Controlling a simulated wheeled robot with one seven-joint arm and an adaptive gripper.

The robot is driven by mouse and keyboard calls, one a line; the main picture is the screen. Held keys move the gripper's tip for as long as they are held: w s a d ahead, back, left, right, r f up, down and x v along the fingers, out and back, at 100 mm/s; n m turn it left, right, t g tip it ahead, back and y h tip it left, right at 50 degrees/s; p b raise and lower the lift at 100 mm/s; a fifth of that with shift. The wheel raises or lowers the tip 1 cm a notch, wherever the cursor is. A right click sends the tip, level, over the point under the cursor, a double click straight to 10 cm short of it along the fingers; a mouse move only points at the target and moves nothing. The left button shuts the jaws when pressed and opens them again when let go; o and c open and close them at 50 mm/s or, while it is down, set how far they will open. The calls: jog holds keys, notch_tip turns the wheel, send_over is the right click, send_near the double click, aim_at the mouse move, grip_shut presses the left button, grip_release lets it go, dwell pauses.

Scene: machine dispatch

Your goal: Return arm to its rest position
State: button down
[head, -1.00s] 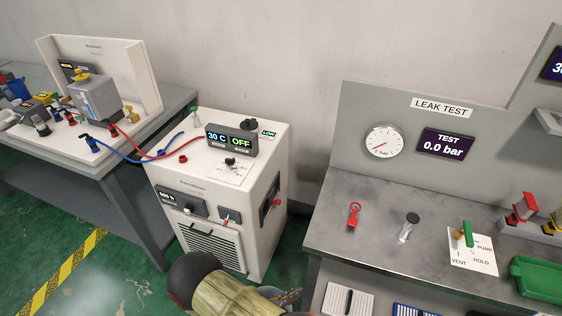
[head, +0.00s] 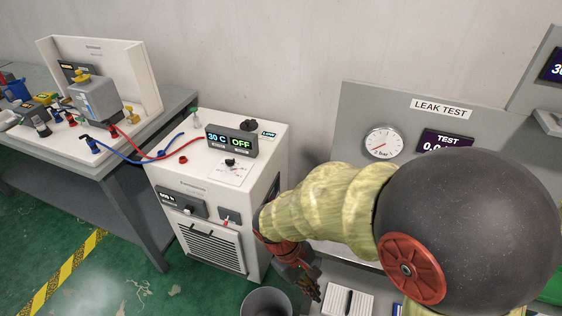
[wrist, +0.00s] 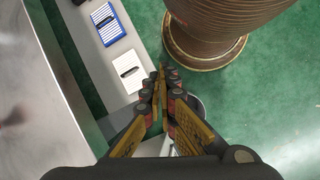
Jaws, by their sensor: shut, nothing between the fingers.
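My arm, with its large dark joint and pale yellow links, reaches across the right half of the head view. My gripper (head: 314,293) points downward at the bottom centre, left of the white ribbed tray (head: 347,301). In the wrist view my gripper (wrist: 161,75) is shut, its fingertips together with nothing between them. It hangs above the floor and the grey bin, beside the bench's front edge.
A chiller cabinet (head: 222,210) reads 30 C and OFF, with red and blue hoses. The leak test bench (head: 350,250) is largely hidden by my arm. A round grey bin (head: 267,301) stands on the green floor. A blue ribbed tray (wrist: 104,22) shows in the wrist view.

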jog(key=s+d+r+m+t+y, duration=0.1)
jog(key=d+r+m+t+y, duration=0.1)
jog(key=r, duration=0.9)
jog(key=s+d+r+m+t+y, duration=0.2)
jog(key=d+r+m+t, duration=0.3)
jog(key=d+r, duration=0.3)
notch_tip(320, 180, up, 4)
jog(key=shift+s+d+f+m+t+y, duration=0.1)
jog(key=shift+s+d+m+t+y, duration=0.2)
jog(key=shift+m, duration=0.5)
